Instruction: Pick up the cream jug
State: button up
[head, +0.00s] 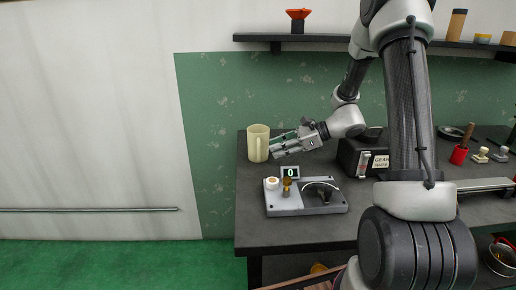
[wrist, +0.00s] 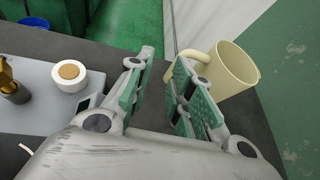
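The cream jug (head: 257,144) stands upright at the back left of the dark workbench in the head view. It also shows at the upper right of the wrist view (wrist: 233,70), with its handle turned toward my gripper. My gripper (head: 274,146) is just right of the jug in the head view. In the wrist view my gripper (wrist: 164,60) has its green-padded fingers apart, with a clear gap between them. The right finger overlaps part of the handle; I cannot tell whether it touches. Nothing is held.
A grey device (head: 308,200) with a small display and a white-and-tan round part (wrist: 70,75) lies in front of my gripper. A dark box (head: 362,157) stands to the right. A shelf (head: 330,38) runs above. The bench's left edge is close to the jug.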

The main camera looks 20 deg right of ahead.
aim_at(259, 161)
jog(key=shift+w+d+f+m+t, duration=0.2)
jog(key=shift+w+f+m+t, duration=0.2)
jog(key=shift+w+f+m, duration=0.55)
jog(key=shift+x, duration=1.05)
jog(key=x, duration=0.5)
jog(key=shift+w+f, duration=0.1)
jog(key=shift+w, duration=0.2)
grip_shut()
